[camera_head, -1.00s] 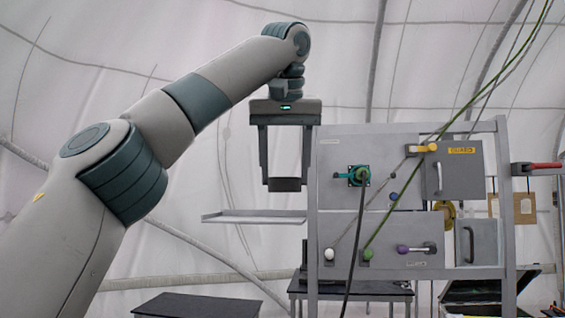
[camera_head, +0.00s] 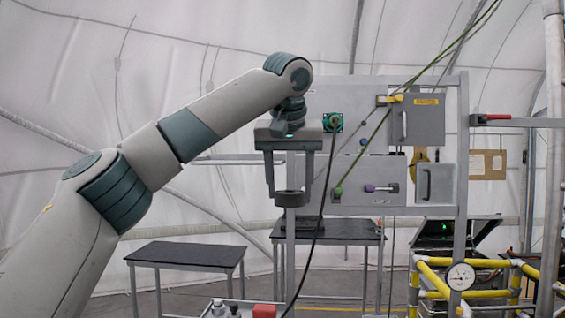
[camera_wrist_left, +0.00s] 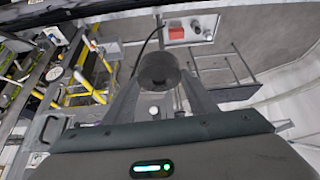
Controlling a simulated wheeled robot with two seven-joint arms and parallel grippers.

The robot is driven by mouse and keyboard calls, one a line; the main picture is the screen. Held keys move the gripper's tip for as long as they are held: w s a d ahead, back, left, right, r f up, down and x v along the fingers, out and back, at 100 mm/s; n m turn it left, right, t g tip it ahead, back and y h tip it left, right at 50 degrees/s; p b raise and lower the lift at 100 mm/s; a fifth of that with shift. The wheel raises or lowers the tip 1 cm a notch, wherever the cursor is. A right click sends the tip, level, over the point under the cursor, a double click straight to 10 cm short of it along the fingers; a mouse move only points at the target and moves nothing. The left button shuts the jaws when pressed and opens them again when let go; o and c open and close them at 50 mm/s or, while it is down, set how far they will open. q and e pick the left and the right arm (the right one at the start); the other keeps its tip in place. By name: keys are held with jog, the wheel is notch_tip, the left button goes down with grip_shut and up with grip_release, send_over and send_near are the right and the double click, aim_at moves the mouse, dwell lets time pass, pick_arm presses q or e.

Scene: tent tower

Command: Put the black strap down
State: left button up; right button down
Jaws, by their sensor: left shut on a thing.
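My left gripper (camera_head: 290,188) hangs fingers-down in front of the grey panel (camera_head: 352,180) in the head view. It is shut on the black strap (camera_head: 291,199), which shows as a dark grey-black rolled loop between the fingertips. In the left wrist view the strap (camera_wrist_left: 158,72) is a round coil with its open middle facing the camera, held between both fingers. It hangs in the air, clear of any surface that I can make out. My right gripper is in neither view.
A black-topped table (camera_head: 188,253) stands at lower left, and another black-topped table (camera_head: 345,232) behind the gripper. Yellow pipes with a gauge (camera_head: 461,277) are at lower right. A dark cable (camera_head: 319,205) hangs close beside the gripper. A red block (camera_head: 264,311) is at the bottom edge.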

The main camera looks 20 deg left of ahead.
pick_arm(q)
jog(key=d+f+m+h+b, duration=0.1)
jog(key=d+f+m+b, duration=0.2)
jog(key=f, duration=2)
jog(key=d+f+m+h+b, duration=0.1)
jog(key=d+f+b, duration=0.25)
jog(key=f, duration=1.85)
jog(key=s+f+b, duration=0.2)
jog(key=s+f, duration=0.3)
jog(key=f, duration=0.4)
jog(key=s+f+b, duration=0.1)
jog(key=s+f, duration=0.4)
jog(key=f, duration=0.3)
jog(key=s+a+f+b, duration=0.3)
jog(key=s+a+f, duration=0.1)
jog(key=s+f, duration=0.5)
jog(key=shift+s+a+n, duration=0.35)
jog(key=shift+s+n, duration=0.05)
jog(key=shift+s, duration=0.75)
